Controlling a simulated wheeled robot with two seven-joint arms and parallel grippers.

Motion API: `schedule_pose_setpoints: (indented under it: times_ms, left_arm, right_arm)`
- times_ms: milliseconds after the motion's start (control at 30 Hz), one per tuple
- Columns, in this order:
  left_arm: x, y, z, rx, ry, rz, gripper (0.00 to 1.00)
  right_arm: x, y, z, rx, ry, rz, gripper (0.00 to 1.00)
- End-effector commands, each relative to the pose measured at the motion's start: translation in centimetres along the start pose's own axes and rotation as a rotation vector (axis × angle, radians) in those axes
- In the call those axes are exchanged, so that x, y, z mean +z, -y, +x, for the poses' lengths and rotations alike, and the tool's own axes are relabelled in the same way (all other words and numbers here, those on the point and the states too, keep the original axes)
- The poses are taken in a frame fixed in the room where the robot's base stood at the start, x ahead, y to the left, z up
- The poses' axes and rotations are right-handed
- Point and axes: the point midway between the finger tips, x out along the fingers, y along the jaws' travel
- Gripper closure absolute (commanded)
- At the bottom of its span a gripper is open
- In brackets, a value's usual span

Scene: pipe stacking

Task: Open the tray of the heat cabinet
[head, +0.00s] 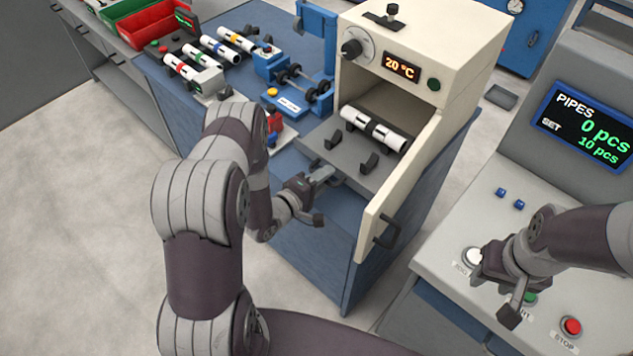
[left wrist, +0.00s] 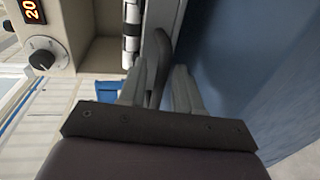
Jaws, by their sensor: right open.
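The heat cabinet (head: 440,42) is cream, with a dial and a display reading 20 °C. Its door (head: 400,185) stands open to the right. The grey tray (head: 348,172) shows in the opening and juts out at the front. A white pipe with black bands (head: 374,129) lies across it, with dark cradles in front. My left gripper (head: 322,175) is at the tray's front edge. In the left wrist view its fingers (left wrist: 163,82) stand either side of the dark tray handle (left wrist: 160,50), with a gap on the right. My right gripper (head: 512,285) is open and empty over the console.
The console (head: 450,285) at right has buttons and a screen reading PIPES 0 pcs, SET 10 pcs. Several banded pipes (head: 205,62) lie on the blue bench at back left, near a blue roller fixture (head: 290,85). The open door's handle (head: 384,233) sticks out. The floor at left is clear.

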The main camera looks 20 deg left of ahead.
Motion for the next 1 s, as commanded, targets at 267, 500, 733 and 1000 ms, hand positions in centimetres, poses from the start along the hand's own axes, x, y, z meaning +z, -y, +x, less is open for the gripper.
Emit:
schedule_pose_setpoints:
  times_ms: [267, 500, 733, 1000]
  left_arm:
    - [-0.2, 0.2, -4.9, -0.002, -0.007, -0.004, 0.67]
    - [-0.2, 0.1, -10.6, 0.000, -0.007, -0.003, 0.67]
    - [0.0, 0.0, -12.5, 0.000, 0.000, 0.000, 0.67]
    - [0.0, 0.0, -12.5, 0.000, 0.000, 0.000, 0.67]
  right_arm:
    - [0.1, 0.0, 0.5, 0.000, 0.000, 0.000, 0.57]
    - [0.1, 0.0, 0.9, 0.000, 0.000, 0.000, 0.57]
    - [0.1, 0.0, 1.0, 0.000, 0.000, 0.000, 0.57]
    - [0.1, 0.0, 1.0, 0.000, 0.000, 0.000, 0.57]
